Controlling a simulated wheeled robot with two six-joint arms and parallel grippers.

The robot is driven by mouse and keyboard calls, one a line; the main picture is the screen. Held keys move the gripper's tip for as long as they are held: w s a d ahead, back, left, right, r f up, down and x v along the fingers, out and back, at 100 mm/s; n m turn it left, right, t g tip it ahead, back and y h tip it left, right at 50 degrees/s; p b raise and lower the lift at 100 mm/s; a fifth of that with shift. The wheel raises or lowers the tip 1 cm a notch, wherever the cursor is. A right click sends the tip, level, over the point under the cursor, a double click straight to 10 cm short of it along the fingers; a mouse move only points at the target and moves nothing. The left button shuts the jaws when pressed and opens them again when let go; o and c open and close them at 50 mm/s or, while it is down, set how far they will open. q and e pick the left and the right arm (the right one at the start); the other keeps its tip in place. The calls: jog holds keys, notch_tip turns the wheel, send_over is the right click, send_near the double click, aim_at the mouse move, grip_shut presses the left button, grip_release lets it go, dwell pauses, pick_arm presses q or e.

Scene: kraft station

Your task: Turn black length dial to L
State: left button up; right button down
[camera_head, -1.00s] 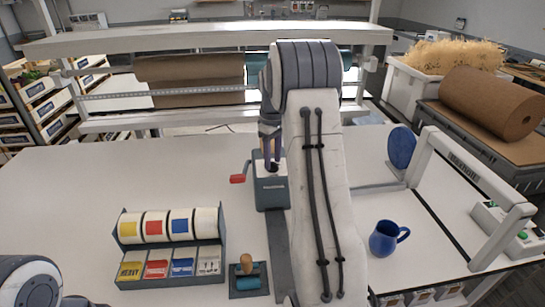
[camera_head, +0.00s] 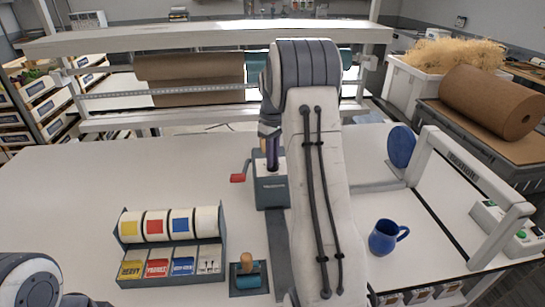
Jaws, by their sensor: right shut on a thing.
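A grey box (camera_head: 271,193) with a red-handled crank on its left side stands at the middle of the white table. My right gripper (camera_head: 272,163) reaches down onto the top of this box, its fingers close together. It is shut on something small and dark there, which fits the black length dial. The fingers hide the dial, and I cannot read its mark or any L. My left arm shows only as a rounded link at the lower left corner; its gripper is out of view.
A rack of coloured label rolls (camera_head: 169,225) and a stamp with a wooden knob (camera_head: 247,275) stand in front. A blue mug (camera_head: 388,237) and a white frame with a blue disc (camera_head: 401,147) are at right. The table's left side is clear.

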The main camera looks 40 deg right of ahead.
jog(key=m+p, duration=0.1)
jog(key=m, duration=0.2)
jog(key=shift+r, duration=0.1)
jog(key=m+p, duration=0.1)
jog(key=m, duration=0.3)
jog(key=shift+m, duration=0.4)
jog(key=m+p, duration=0.1)
jog(key=m, duration=0.3)
jog(key=shift+m, duration=0.3)
jog(key=m, duration=0.4)
jog(key=shift+p, duration=0.3)
jog(key=shift+m, duration=0.3)
jog(key=c, duration=0.9)
grip_release()
jog(key=shift+r, duration=0.45)
notch_tip(320, 180, up, 10)
jog(key=shift+f+b, duration=0.25)
jog(key=shift+b, duration=0.85)
